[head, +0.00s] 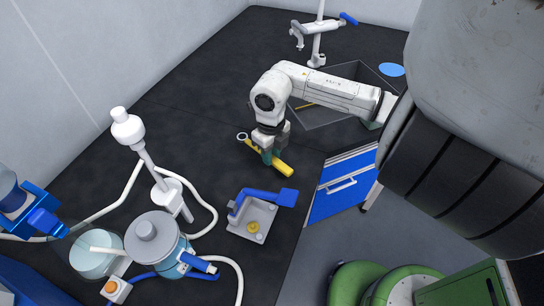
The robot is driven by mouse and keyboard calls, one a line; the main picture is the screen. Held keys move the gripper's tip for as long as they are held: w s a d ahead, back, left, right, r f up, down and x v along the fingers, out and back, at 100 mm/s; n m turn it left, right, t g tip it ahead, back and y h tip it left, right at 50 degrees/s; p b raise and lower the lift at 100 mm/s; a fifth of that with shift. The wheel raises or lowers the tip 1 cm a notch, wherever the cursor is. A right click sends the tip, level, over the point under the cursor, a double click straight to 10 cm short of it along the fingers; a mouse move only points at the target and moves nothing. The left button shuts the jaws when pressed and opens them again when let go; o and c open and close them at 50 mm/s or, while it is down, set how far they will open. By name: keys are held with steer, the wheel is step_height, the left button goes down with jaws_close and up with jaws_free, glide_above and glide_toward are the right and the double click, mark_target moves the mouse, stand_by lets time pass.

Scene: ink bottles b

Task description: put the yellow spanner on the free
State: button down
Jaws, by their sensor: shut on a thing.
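The yellow spanner (283,169) is in the middle of the dark bench in the head view, with a metal ring at its upper-left end. It lies slantwise, from upper left to lower right. My gripper (267,157) comes down from above and is shut on the spanner near its middle, hiding part of it. I cannot tell whether the spanner touches the bench or hangs just above it.
A grey and blue device (262,222) stands just below the spanner. A dark tray (318,126) lies behind my arm, with something thin and yellow inside. A blue disc (392,69) is at the far right. Glassware and hoses crowd the lower left. The bench left of the gripper is clear.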

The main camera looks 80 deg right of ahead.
steer(key=shift+s+f, duration=0.1)
steer(key=shift+f, duration=1.15)
steer(key=shift+f, duration=0.15)
steer(key=c, duration=0.9)
jaws_free()
steer(key=shift+c, duration=0.2)
step_height(320, 180, up, 12)
steer(key=b, duration=0.1)
steer(key=shift+r, duration=0.2)
